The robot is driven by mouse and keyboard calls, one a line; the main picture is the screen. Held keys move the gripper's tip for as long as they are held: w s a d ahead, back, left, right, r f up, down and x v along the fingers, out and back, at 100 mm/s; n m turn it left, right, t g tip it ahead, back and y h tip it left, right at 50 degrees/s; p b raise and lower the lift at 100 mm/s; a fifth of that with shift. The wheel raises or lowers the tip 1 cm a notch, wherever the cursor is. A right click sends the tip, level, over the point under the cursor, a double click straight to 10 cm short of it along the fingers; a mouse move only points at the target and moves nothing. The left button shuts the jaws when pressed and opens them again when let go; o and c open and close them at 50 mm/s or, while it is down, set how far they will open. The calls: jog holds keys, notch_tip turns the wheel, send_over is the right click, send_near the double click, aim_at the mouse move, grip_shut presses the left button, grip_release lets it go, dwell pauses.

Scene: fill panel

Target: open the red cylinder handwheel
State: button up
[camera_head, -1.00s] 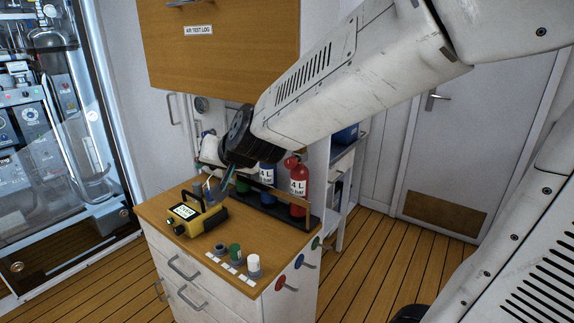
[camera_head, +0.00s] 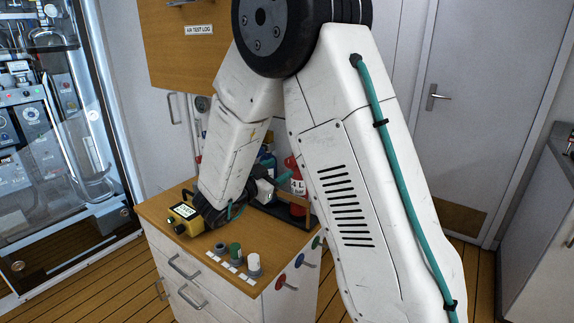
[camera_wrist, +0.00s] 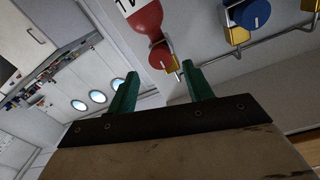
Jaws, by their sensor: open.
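The red cylinder (camera_head: 296,176) stands in a dark rack on the counter, partly hidden behind my arm in the head view. In the wrist view the red cylinder (camera_wrist: 146,18) shows at the top, its red handwheel (camera_wrist: 160,56) pointing towards the camera beside a yellow valve body. My gripper (camera_wrist: 160,76) has its two green fingers apart with nothing between them. In the picture the handwheel lies just beyond the tips, between their lines; I cannot tell the exact gap, but no contact shows. In the head view my fingers are mostly hidden by my wrist.
A yellow meter (camera_head: 185,215) and grey, green and white pieces (camera_head: 236,253) stand on the counter (camera_head: 272,268). A wooden cabinet (camera_head: 165,45) hangs above.

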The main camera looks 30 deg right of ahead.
aim_at(289, 163)
jog(key=x, duration=0.5)
jog(key=shift+a, duration=0.1)
jog(key=shift+c, duration=0.3)
jog(key=c, duration=0.9)
